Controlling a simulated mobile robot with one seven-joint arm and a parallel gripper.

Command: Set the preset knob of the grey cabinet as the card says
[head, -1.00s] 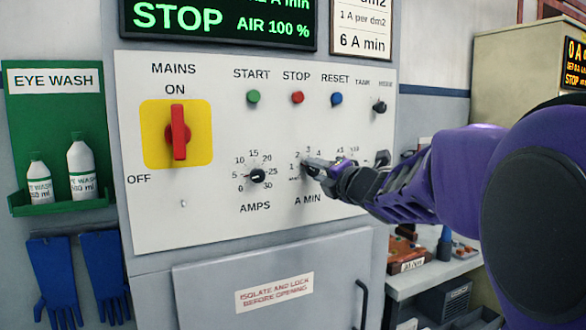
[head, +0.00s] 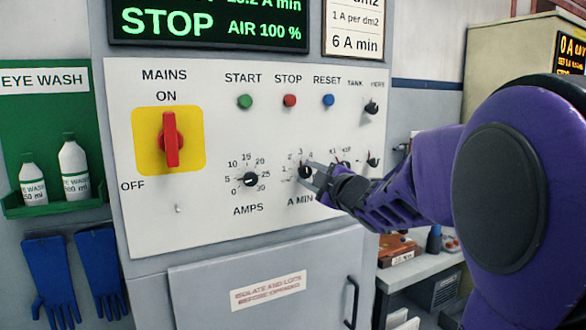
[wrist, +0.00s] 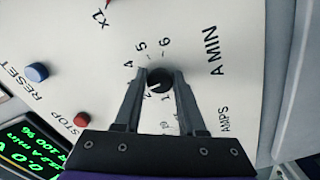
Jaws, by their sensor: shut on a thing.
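The grey cabinet's white panel (head: 215,225) fills the middle of the head view. The black A MIN preset knob (head: 305,171) has a numbered scale and sits right of the AMPS knob (head: 250,179). The preset knob also shows in the wrist view (wrist: 159,80), where the scale's 4, 5 and 6 lie beyond it. Its white mark points lower left there, about toward the 2; the exact setting is hard to read. My gripper (wrist: 160,74) is shut on this knob, one finger on each side. The card (head: 356,42) at the top shows "6 A min".
A red MAINS switch (head: 171,139) is at the left. START (head: 245,102), STOP (head: 289,101) and RESET (head: 328,100) buttons are above the knob. A TANK selector (head: 371,108) and a multiplier knob (head: 374,159) are at the right, near my arm. The green display (head: 270,28) reads STOP.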

